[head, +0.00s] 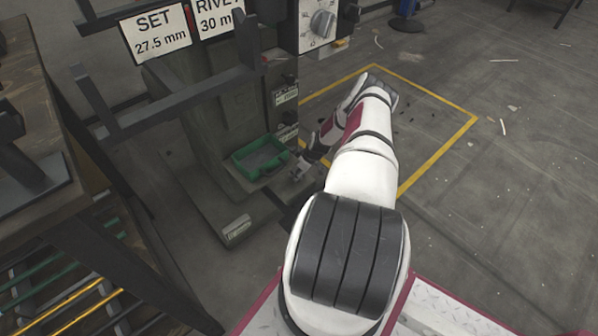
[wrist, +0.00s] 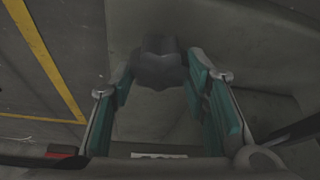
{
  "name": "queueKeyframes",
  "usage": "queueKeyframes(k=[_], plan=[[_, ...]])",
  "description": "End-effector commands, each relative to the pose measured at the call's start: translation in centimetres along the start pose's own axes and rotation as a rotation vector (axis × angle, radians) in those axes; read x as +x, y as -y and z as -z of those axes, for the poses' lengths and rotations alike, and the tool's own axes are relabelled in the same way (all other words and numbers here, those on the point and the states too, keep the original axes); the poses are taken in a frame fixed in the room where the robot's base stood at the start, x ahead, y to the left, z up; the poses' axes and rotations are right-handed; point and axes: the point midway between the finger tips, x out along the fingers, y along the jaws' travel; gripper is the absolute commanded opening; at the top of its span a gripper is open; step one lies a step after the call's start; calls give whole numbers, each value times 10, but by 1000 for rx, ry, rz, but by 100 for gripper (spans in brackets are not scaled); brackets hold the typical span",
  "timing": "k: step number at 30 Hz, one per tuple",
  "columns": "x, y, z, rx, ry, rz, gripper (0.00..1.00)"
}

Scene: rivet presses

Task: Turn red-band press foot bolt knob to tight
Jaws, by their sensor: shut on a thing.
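A dark lobed knob (wrist: 160,62) shows at the upper middle of the wrist view, on the press foot. My gripper (wrist: 161,75) has its teal-padded fingers on either side of the knob and is shut on it. In the head view my gripper (head: 301,171) is low beside the press foot, at the end of my outstretched arm. The knob cannot be made out there. The grey-green press (head: 185,120) stands left of my arm. Any mark showing tight or loose is not readable.
A green tray (head: 262,158) sits on the press near my gripper. A dial (head: 322,24) and signs (head: 156,31) are above. A dark bench (head: 35,190) stands at the left. Yellow floor lines (head: 440,152) border open floor at the right.

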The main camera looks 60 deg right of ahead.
Motion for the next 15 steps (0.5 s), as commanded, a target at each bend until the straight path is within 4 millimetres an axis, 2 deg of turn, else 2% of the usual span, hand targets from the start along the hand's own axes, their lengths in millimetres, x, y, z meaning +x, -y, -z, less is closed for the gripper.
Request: queueKeyframes(k=[9, 15], plan=[[0, 3, 1, 195, 2, -81, 14], [0, 2, 0, 255, 0, -106, 14]])
